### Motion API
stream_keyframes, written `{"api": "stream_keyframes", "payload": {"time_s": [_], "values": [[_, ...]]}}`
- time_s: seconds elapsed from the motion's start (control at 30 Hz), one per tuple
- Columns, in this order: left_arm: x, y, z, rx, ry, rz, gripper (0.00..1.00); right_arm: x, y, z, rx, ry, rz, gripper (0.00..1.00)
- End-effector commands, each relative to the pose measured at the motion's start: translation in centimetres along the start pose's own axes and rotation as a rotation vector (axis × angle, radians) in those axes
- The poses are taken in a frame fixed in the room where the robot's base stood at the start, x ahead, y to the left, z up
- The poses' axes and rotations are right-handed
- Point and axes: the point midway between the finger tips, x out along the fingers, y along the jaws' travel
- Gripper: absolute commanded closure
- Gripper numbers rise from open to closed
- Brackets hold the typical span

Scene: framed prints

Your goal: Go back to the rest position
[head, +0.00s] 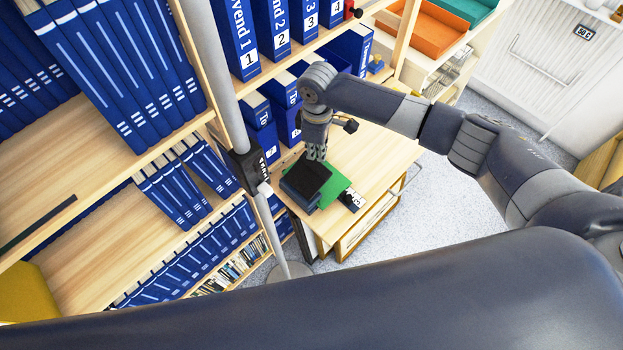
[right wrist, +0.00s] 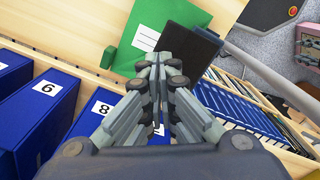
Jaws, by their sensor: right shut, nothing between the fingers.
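My right gripper (head: 316,152) is shut and empty, pointing down over a small wooden table (head: 372,150) beside the shelves. In the head view its fingertips are just above or touching a dark, box-like item (head: 304,184); I cannot tell which. In the right wrist view the gripper (right wrist: 160,62) shows its fingers together in front of the dark item (right wrist: 188,38). A green folder (head: 333,188) with a white label lies partly beneath the dark item. It also shows in the right wrist view (right wrist: 147,22). My left gripper is not in view.
Shelves of blue binders (head: 110,70) stand at the left, and more numbered binders (head: 275,30) stand behind the arm. A grey pole (head: 218,80) rises close to the table. Orange (head: 432,35) and teal trays sit at the back right. Speckled floor is clear at the right.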

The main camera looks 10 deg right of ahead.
Motion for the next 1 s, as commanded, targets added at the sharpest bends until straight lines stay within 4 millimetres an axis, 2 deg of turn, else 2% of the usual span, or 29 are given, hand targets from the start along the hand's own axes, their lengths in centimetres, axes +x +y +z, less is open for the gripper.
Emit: {"api": "stream_keyframes", "payload": {"time_s": [0.03,0.2,0.77,0.87,1.0], "values": [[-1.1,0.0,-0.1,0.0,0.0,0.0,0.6,-1.1,0.0,0.0,0.0,0.001,-0.001,1.0],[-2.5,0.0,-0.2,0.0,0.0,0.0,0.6,-2.5,0.0,-0.1,0.0,0.001,-0.001,1.0],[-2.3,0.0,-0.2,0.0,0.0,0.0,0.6,-2.4,0.0,-0.1,-0.001,0.002,0.0,1.0],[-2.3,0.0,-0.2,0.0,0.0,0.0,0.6,-2.1,-0.7,-0.3,-0.006,0.009,-0.006,1.0],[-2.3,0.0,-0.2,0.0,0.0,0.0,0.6,-1.1,-3.9,-1.4,-0.02,0.052,-0.032,1.0]]}}
